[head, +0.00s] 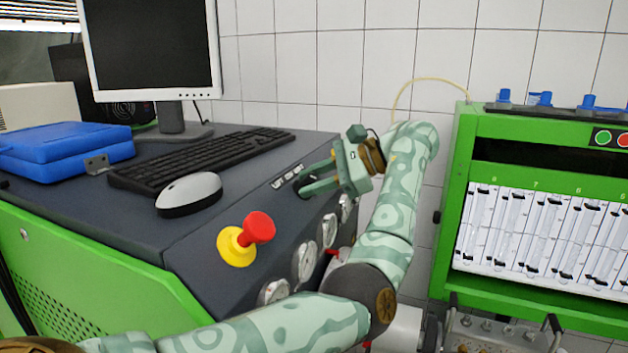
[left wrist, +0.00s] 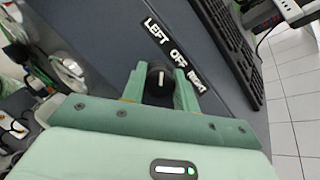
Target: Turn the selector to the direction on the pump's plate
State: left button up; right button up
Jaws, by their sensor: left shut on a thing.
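The selector (left wrist: 156,73) is a round black knob with a white mark, seen in the left wrist view between my left gripper's fingers (left wrist: 160,80). The white mark runs roughly up and down in that picture; I cannot tell for sure which word it points to. The pump's plate cannot be made out. My right gripper is not in view.
A red and yellow emergency button (head: 245,238) stands up from the console in front of the selector. Round gauges (head: 304,260) line the console's front. A mouse (head: 189,194), keyboard (head: 200,160) and monitor (head: 150,50) lie behind. A green test bench (head: 450,200) stands at right.

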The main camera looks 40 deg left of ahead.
aim_at(316, 178)
pick_arm(q)
jog(key=o, duration=1)
jog(key=shift+c, duration=0.2)
jog(key=v, duration=0.5)
jog(key=shift+w+d+r+p, duration=0.15)
jog(key=shift+d+r+p, duration=0.15)
jog(key=shift+p, duration=0.1)
jog(key=shift+p+v, duration=0.7)
jog(key=shift+v, duration=0.2)
jog(key=shift+d+f, duration=0.1)
jog(key=shift+f, duration=0.05)
